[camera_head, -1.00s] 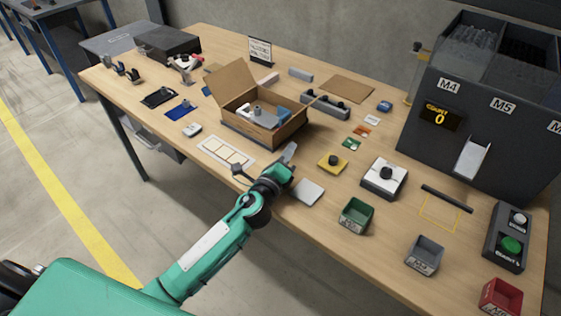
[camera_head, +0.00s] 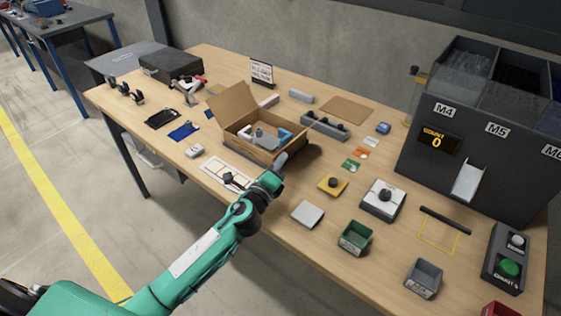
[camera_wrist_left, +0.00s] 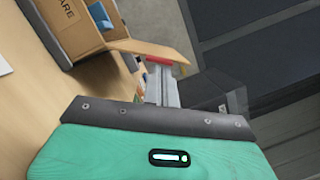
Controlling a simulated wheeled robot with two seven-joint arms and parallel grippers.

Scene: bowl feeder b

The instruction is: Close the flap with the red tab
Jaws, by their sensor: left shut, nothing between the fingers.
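An open cardboard box (camera_head: 238,141) stands in the middle of the table, with light and blue items inside. One flap (camera_head: 229,103) stands up at its back left. The wrist view shows the box wall (camera_wrist_left: 75,25) and a flap (camera_wrist_left: 125,46) reaching out from it, with a red tab (camera_wrist_left: 159,61) on its edge. The red tab cannot be made out in the head view. My left gripper (camera_head: 281,160) is shut and empty at the box's near right corner. In the wrist view its fingertips (camera_wrist_left: 160,72) are right by the red tab; I cannot tell whether they touch.
A grey square plate (camera_head: 307,214) and a yellow block (camera_head: 332,185) lie right of my gripper. A white card (camera_head: 225,172) lies left of it. A green bin (camera_head: 355,238) and a white button unit (camera_head: 382,199) stand further right.

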